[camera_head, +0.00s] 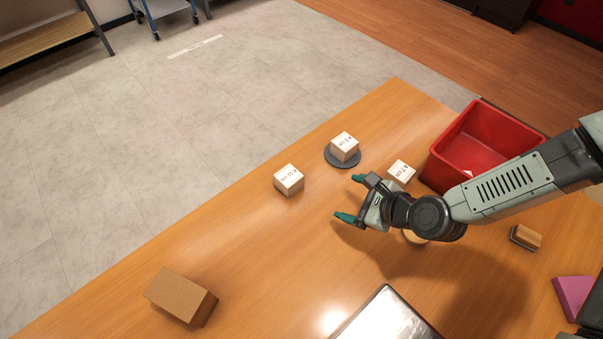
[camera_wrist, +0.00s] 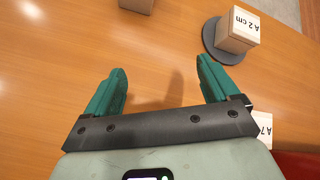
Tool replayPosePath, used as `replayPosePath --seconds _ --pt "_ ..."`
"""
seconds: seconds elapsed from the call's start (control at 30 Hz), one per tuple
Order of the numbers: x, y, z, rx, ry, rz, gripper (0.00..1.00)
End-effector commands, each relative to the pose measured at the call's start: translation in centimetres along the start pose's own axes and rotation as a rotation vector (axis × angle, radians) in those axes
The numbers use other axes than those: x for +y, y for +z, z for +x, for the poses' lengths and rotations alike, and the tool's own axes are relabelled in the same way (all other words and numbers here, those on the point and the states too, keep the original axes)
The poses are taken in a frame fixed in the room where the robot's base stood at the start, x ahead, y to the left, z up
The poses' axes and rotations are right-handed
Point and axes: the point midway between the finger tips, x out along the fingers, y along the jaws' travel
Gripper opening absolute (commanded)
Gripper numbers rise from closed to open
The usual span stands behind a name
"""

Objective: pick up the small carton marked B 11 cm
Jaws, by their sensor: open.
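The small carton marked B 11 cm (camera_head: 289,180) is a pale box standing on the wooden table, left of the other two small cartons; its print is small and hard to read. A pale box, likely this carton, is cut off at the top edge of the wrist view (camera_wrist: 136,4). My gripper (camera_head: 349,198) is open and empty above the table, to the right of this carton and apart from it. Its two green fingers also show in the wrist view (camera_wrist: 160,75), with only bare table between them.
A carton marked A 2 cm (camera_head: 344,147) stands on a dark round disc (camera_head: 330,160). A carton marked A 7 cm (camera_head: 402,171) stands near a red bin (camera_head: 447,146). A brown box (camera_head: 180,296) lies at front left. The table between it and the B carton is clear.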

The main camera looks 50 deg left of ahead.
Motion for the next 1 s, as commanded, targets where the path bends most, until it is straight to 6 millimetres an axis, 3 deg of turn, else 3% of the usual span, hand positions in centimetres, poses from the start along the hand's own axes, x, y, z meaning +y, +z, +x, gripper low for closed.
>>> replayPosePath --seconds 0.1,0.3,0.47,0.7,1.0 --pt "2.3 2.6 2.8 -0.143 -0.031 0.216 0.88" --pt "3.6 5.3 4.6 -0.278 -0.067 0.439 0.88" --pt "3.6 6.1 5.9 -0.303 -0.071 0.476 0.88" --pt "3.1 7.0 9.4 -0.300 -0.071 0.473 0.88" --pt "2.4 7.8 12.0 -0.299 -0.071 0.469 0.88"
